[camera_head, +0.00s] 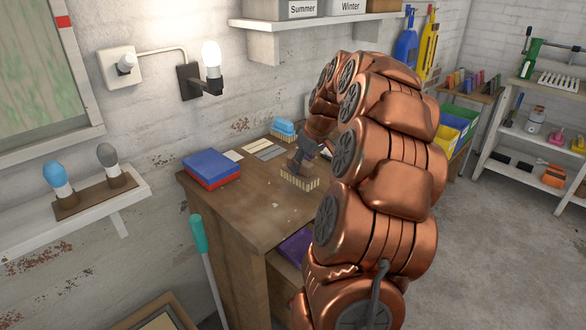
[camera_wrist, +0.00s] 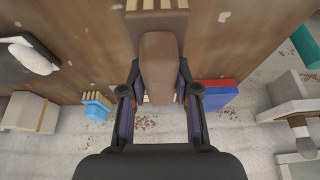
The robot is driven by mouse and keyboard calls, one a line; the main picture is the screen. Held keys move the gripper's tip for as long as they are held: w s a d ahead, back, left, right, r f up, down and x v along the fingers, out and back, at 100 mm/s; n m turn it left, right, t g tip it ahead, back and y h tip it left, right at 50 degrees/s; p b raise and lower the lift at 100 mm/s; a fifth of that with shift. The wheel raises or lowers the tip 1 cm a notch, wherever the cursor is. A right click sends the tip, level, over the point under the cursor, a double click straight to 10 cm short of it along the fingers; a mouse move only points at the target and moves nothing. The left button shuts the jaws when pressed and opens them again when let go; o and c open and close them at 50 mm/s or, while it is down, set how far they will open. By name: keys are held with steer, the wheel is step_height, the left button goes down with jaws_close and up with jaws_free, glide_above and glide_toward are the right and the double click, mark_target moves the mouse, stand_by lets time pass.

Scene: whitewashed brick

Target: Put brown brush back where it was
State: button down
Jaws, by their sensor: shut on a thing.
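The brown brush (camera_head: 299,181) has pale bristles along its lower side. In the head view it is just above or on the wooden bench top (camera_head: 245,205); I cannot tell if it touches. My gripper (camera_head: 304,158) is shut on it from above. In the wrist view the brush's brown body (camera_wrist: 160,65) sits between the two fingers of my gripper (camera_wrist: 160,85). A blue brush (camera_head: 283,128) with pale bristles stands behind it at the wall side of the bench, and also shows in the wrist view (camera_wrist: 97,107). My arm hides the bench's right part.
A blue-and-red stack (camera_head: 211,169) lies at the bench's left end. Flat bars (camera_head: 264,149) and a white card (camera_head: 233,156) lie between it and the blue brush. The bench front is mostly clear. A teal-handled tool (camera_head: 199,237) leans beside the bench.

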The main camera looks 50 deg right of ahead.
steer(key=shift+w+a+f, duration=0.1)
steer(key=shift+w+a, duration=0.05)
steer(key=shift+w, duration=0.55)
steer(key=shift+w+a+f, duration=0.1)
steer(key=shift+w+a, duration=0.05)
steer(key=shift+w, duration=0.55)
steer(key=shift+f+p, duration=0.7)
steer(key=shift+f, duration=1)
steer(key=shift+f, duration=0.25)
steer(key=c, duration=0.8)
jaws_free()
steer(key=shift+r, duration=0.1)
steer(key=shift+c, duration=0.2)
steer(key=shift+r, duration=0.1)
steer(key=shift+r, duration=0.15)
steer(key=b+v, duration=0.2)
steer(key=v, duration=1)
steer(key=shift+d, duration=0.1)
